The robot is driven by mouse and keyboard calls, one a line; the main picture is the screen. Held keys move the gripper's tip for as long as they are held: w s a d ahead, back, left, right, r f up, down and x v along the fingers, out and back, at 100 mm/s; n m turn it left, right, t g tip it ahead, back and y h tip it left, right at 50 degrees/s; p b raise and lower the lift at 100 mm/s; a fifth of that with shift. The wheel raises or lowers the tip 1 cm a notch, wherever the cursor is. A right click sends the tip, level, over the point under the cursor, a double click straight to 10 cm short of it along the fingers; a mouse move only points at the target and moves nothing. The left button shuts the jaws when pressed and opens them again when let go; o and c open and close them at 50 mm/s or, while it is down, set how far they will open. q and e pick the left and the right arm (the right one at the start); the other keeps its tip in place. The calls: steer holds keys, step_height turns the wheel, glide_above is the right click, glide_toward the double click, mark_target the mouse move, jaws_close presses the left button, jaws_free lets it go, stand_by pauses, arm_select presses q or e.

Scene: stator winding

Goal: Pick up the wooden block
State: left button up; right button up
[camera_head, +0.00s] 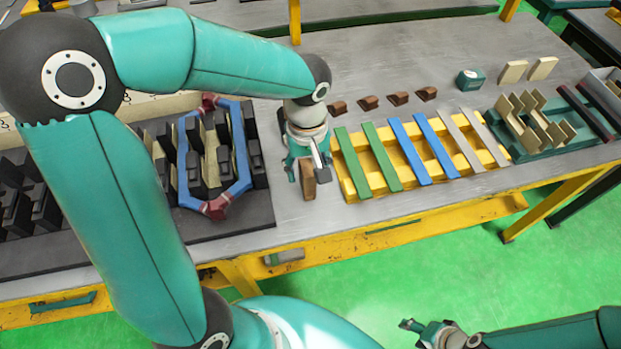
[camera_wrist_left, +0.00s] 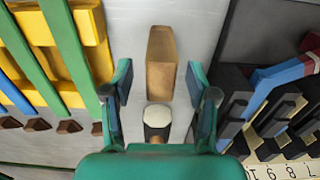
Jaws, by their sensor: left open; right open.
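The wooden block (camera_head: 308,184) is brown and stands on the grey table between the stator fixture and the yellow rack. My left gripper (camera_head: 307,168) is right above and around it, pointing down. In the left wrist view the block (camera_wrist_left: 161,62) lies between the two open fingers (camera_wrist_left: 159,78), with a gap on each side. Whether the fingertips reach down beside it is hard to tell. My right gripper (camera_head: 425,330) is open and empty, low over the green floor, away from the table.
The yellow rack (camera_head: 352,163) with green, blue and grey strips is close on the right. The black fixture with its blue and red frame (camera_head: 243,163) is close on the left. Several small brown wedges (camera_head: 368,102) lie behind the rack. A green holder (camera_head: 560,140) stands farther right.

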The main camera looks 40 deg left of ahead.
arm_select(q)
steer(key=shift+a+f, duration=0.1)
steer(key=shift+f, duration=1.25)
jaws_close()
